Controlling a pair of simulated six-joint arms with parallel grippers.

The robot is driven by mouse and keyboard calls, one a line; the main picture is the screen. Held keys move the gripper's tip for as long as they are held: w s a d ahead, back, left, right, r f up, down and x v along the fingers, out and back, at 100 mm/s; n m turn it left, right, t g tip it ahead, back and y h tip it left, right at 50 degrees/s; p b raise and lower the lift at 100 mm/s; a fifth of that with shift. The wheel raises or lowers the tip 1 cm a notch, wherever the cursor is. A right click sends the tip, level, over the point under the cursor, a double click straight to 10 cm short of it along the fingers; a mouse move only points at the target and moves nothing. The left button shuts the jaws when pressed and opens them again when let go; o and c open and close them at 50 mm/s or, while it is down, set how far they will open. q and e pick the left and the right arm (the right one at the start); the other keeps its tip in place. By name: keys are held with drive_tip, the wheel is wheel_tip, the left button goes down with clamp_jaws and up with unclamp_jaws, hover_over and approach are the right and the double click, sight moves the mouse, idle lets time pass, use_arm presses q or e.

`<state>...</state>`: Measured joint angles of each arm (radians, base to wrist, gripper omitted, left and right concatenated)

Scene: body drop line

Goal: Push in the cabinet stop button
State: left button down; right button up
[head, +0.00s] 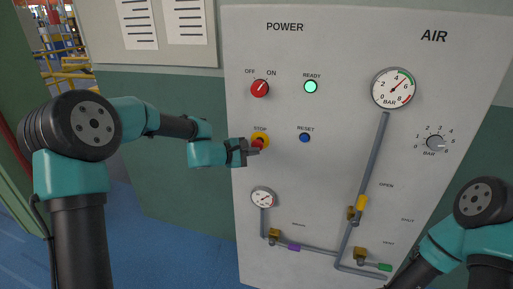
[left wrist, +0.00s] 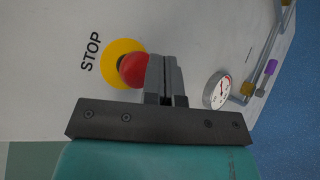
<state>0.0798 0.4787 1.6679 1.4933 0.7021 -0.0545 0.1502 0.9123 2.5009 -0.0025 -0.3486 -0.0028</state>
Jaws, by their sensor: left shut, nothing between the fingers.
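The stop button is a red mushroom head on a yellow round plate (head: 260,138), under the word STOP on the grey cabinet (head: 345,150). In the left wrist view the red head (left wrist: 134,70) stands in front of its yellow plate (left wrist: 112,58), partly covered by my fingers. My left gripper (head: 256,147) is shut and empty, with its fingertips right at the button in the head view. In the left wrist view the fingers (left wrist: 166,78) overlap the button's edge; I cannot tell whether they touch it. My right gripper is out of view.
A red power switch (head: 260,88) sits above the stop button, and a blue reset button (head: 304,138) sits to its right. The green ready lamp (head: 311,87) is lit. Below are a small gauge (head: 263,198), pipes and valves; a larger gauge (head: 394,89) is upper right.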

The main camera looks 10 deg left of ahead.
use_arm(q)
drive_tip(key=shift+w, duration=0.1)
idle(0.7)
drive_tip(key=shift+w, duration=0.3)
drive_tip(key=shift+w, duration=0.65)
idle(1.2)
drive_tip(key=shift+s, duration=0.1)
drive_tip(key=shift+s, duration=1)
drive_tip(key=s, duration=0.5)
drive_tip(key=shift+a, duration=0.1)
idle(0.4)
